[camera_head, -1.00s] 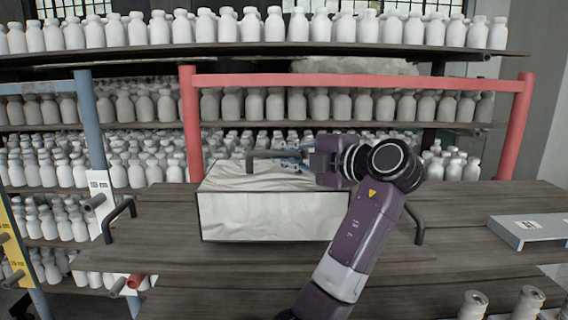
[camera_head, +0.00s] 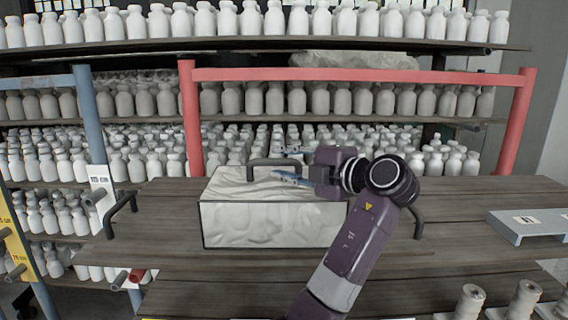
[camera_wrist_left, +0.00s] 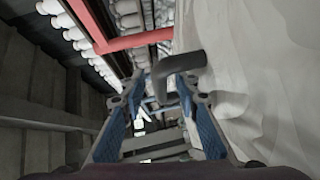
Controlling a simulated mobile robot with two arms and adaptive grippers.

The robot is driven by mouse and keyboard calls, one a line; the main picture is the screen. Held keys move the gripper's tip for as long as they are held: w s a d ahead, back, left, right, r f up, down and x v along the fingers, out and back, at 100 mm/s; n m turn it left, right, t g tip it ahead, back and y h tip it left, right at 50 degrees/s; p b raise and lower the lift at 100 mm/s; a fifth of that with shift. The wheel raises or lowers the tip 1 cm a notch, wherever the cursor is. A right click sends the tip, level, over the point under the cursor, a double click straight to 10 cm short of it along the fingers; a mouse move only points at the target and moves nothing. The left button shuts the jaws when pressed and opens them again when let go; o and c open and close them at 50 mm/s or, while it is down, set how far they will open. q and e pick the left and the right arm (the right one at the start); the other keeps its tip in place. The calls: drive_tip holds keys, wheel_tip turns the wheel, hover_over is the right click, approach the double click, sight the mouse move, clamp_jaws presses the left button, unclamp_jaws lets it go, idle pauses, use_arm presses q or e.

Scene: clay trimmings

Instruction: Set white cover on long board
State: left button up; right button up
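The white cover (camera_head: 270,222) is a box shape with a wrinkled white top and a dark bar handle (camera_head: 272,162). It appears to rest upright on the long wooden board (camera_head: 160,225), left of centre; its underside is hidden. My left gripper (camera_head: 288,166) is at the right part of the handle, with its blue-padded fingers spread apart. In the left wrist view the open fingers (camera_wrist_left: 160,88) stand either side of the dark handle (camera_wrist_left: 180,68), near their tips, with the white cover's surface (camera_wrist_left: 250,75) at right. My right gripper is not in view.
Dark handles (camera_head: 120,213) stand at the board's ends. A red frame (camera_head: 360,76) and shelves packed with white bottles rise behind. A grey stand (camera_head: 530,223) is at far right. Spools (camera_head: 470,301) stand at lower right. The board left of the cover is clear.

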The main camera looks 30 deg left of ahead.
use_arm(q)
drive_tip(key=shift+r, duration=0.2)
drive_tip(key=b+v, duration=0.1)
drive_tip(key=v, duration=0.1)
drive_tip(key=b+v, duration=0.1)
drive_tip(key=v, duration=0.1)
drive_tip(key=shift+d+f+b, duration=0.1)
drive_tip(key=shift+f+b, duration=0.25)
drive_tip(key=shift+f, duration=0.05)
drive_tip(key=b+v, duration=0.1)
drive_tip(key=v, duration=0.2)
drive_tip(key=b+v, duration=0.1)
drive_tip(key=v, duration=0.3)
drive_tip(key=shift+r+b, duration=0.2)
drive_tip(key=shift+b, duration=0.2)
drive_tip(key=shift+s+d+r, duration=0.15)
drive_tip(key=shift+d+r, duration=0.1)
drive_tip(key=shift+d, duration=0.15)
drive_tip(key=shift+f, duration=0.1)
